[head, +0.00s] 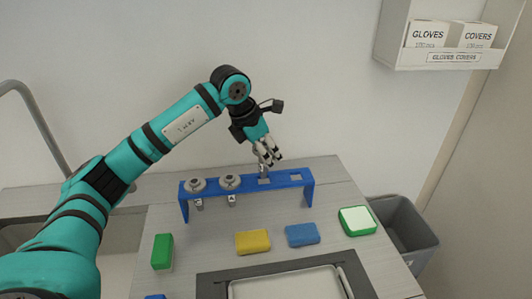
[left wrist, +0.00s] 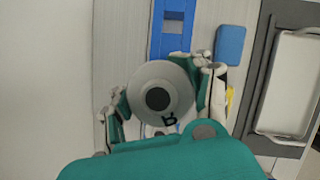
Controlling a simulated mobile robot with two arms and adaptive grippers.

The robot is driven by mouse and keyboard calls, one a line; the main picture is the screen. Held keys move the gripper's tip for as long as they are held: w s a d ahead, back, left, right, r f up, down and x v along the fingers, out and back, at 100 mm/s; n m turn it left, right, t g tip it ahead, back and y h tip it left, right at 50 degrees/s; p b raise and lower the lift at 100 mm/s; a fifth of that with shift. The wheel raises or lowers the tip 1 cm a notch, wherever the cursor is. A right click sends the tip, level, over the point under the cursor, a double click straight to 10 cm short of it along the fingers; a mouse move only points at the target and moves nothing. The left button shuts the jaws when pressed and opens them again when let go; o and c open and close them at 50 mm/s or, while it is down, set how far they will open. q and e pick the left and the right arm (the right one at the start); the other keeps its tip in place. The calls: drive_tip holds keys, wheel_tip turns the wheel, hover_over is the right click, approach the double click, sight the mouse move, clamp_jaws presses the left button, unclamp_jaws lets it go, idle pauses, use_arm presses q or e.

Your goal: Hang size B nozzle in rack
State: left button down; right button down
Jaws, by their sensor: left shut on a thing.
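The blue rack (head: 250,187) stands on the table. Two grey nozzles, the left one (head: 195,185) and the other (head: 230,182), hang in its two left slots. The slot at the right end (head: 296,177) is empty. My left gripper (head: 266,158) is shut on a grey nozzle just above the third slot from the left. In the left wrist view this held nozzle (left wrist: 158,88) shows its round wide end with a dark hole and a partly readable dark letter. The rack (left wrist: 184,42) lies below it. Whether its tip enters the slot is unclear. My right gripper is not in view.
Green (head: 162,251), yellow (head: 253,242) and blue (head: 302,234) blocks lie in front of the rack, with a green-and-white sponge (head: 357,221) at right. A tray (head: 290,284) is at the front. A grey bin (head: 405,235) stands off the table's right side.

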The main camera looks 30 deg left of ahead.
sight(266, 177)
use_arm(q)
drive_tip(key=shift+f+b, duration=0.35)
drive_tip(key=shift+f, duration=0.2)
idle(0.7)
drive_tip(key=shift+f+b, duration=1.15)
drive_tip(key=shift+f, duration=0.5)
drive_tip(key=shift+f, duration=0.1)
drive_tip(key=shift+f+b, duration=0.8)
drive_tip(key=shift+f, duration=0.2)
drive_tip(key=shift+s+f, duration=0.1)
drive_tip(key=shift+f, duration=0.05)
